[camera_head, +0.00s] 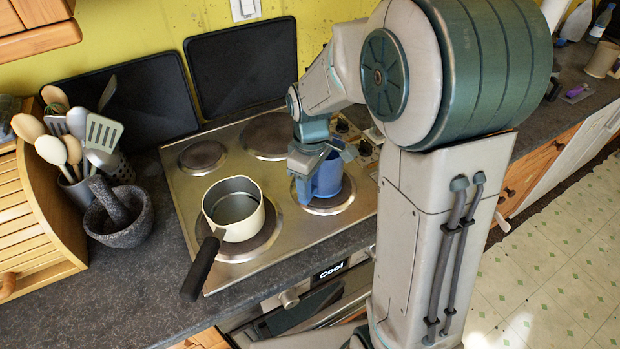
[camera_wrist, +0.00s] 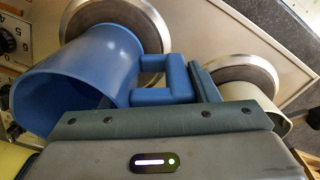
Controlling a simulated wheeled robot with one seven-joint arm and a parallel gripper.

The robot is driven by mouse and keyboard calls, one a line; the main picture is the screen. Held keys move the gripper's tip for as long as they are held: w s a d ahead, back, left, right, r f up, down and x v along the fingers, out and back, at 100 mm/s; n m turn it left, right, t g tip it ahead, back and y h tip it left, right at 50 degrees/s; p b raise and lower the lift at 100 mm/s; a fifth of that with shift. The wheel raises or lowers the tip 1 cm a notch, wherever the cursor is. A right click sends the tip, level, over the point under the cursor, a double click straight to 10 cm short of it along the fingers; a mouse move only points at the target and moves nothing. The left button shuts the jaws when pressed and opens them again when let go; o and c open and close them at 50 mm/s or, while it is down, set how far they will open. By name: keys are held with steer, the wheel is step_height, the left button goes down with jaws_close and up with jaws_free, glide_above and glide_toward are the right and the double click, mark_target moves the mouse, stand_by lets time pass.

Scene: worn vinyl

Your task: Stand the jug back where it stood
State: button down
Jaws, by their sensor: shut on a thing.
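The blue jug (camera_head: 328,178) is over the front right hotplate (camera_head: 338,204) of the hob, looking roughly upright. I cannot tell whether its base touches the plate. In the wrist view the jug (camera_wrist: 85,75) fills the left side, with its square handle (camera_wrist: 178,78) pointing right towards my jaws. My gripper (camera_head: 303,182) is on the jug's left side and is shut on the handle. My gripper hides part of the handle in the head view, and only one finger shows clearly in the wrist view.
A cream saucepan (camera_head: 243,226) sits on the front left hotplate, its black handle jutting past the front edge. The rear hotplates (camera_head: 203,157) are bare. A mortar (camera_head: 120,222) and utensil pots (camera_head: 85,188) stand left. Black boards (camera_head: 243,66) lean against the wall.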

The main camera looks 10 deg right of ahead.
steer(key=shift+f, duration=0.2)
steer(key=shift+c, duration=2.2)
jaws_free()
steer(key=shift+r, duration=0.15)
steer(key=shift+r+p, duration=2.85)
steer(key=shift+r, duration=1.05)
